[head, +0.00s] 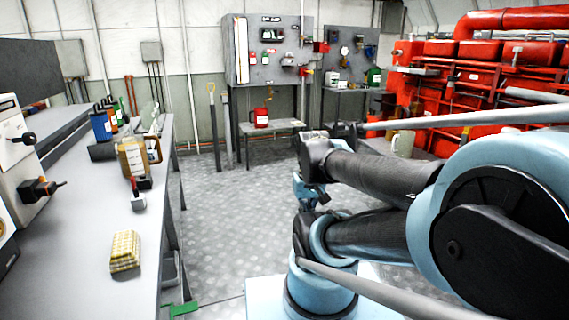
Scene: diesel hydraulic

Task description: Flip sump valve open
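I cannot pick out the sump valve with certainty. The red machinery (480,75) at the right carries pipes and small fittings, and my arm hides its lower part. A small green handle-like piece (182,309) shows low beside the workbench, but I cannot tell what it is. My arm reaches in from the right with its links folded.
A long grey workbench (75,265) runs along the left, with a yellow block (125,251), a tan jug (133,157) and several bottles. A tool board (268,50) and a low table with a red can (261,118) stand at the back. The metal floor (220,210) between is clear.

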